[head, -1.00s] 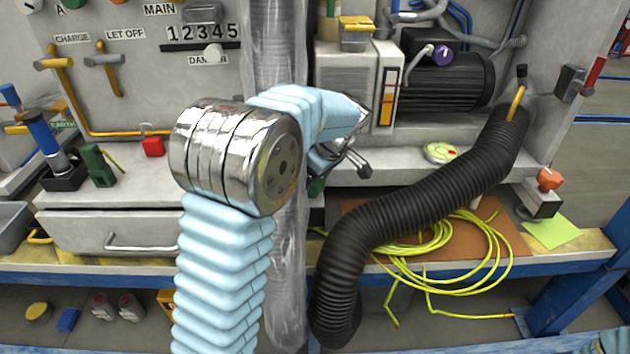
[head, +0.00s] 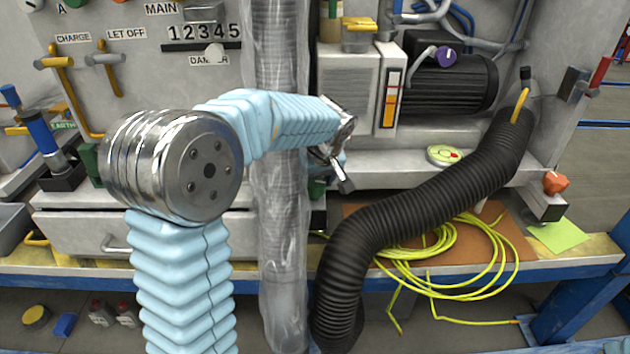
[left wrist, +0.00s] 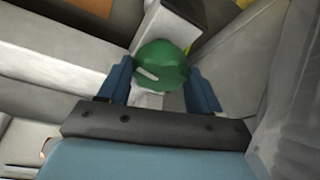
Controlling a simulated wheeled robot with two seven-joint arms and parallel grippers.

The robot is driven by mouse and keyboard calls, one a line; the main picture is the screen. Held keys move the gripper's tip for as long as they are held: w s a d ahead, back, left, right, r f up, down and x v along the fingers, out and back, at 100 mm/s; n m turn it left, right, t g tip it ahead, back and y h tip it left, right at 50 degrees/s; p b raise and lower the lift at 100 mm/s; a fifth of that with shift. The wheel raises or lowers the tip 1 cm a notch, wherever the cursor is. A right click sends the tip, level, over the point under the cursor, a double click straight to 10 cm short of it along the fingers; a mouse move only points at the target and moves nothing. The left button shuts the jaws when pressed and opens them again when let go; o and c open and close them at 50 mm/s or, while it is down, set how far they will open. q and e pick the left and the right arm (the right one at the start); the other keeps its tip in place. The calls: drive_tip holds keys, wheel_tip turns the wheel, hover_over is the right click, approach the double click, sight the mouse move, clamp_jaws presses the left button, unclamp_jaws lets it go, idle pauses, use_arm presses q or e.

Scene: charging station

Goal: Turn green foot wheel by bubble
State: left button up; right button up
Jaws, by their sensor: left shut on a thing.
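The green foot wheel (left wrist: 161,66) is a rounded green knob with a pale mark, under a light-grey block. In the left wrist view it sits between the two blue fingers of my left gripper (left wrist: 163,80), which is shut on it. In the head view only a bit of green (head: 317,188) shows below the bench ledge, and my wrist and the clear-wrapped column hide most of the gripper. The bubble (head: 444,155) is a round yellow-green disc with a red spot, lying on the ledge to the right. My right gripper is in neither view.
A thick black ribbed hose (head: 420,205) crosses right of my left gripper. A clear-wrapped column (head: 284,230) stands close on the left. Yellow cable (head: 480,280) lies coiled on a brown board. A black motor (head: 445,85) sits above the ledge.

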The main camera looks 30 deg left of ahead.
use_arm(q)
drive_tip(key=o, duration=0.8)
drive_tip(key=shift+c, duration=0.2)
drive_tip(key=shift+r, duration=0.1)
drive_tip(key=v, duration=1.3)
drive_tip(key=shift+r+p, duration=0.3)
drive_tip(key=shift+p, duration=0.15)
drive_tip(key=shift+o, duration=0.4)
drive_tip(key=shift+s, duration=0.1)
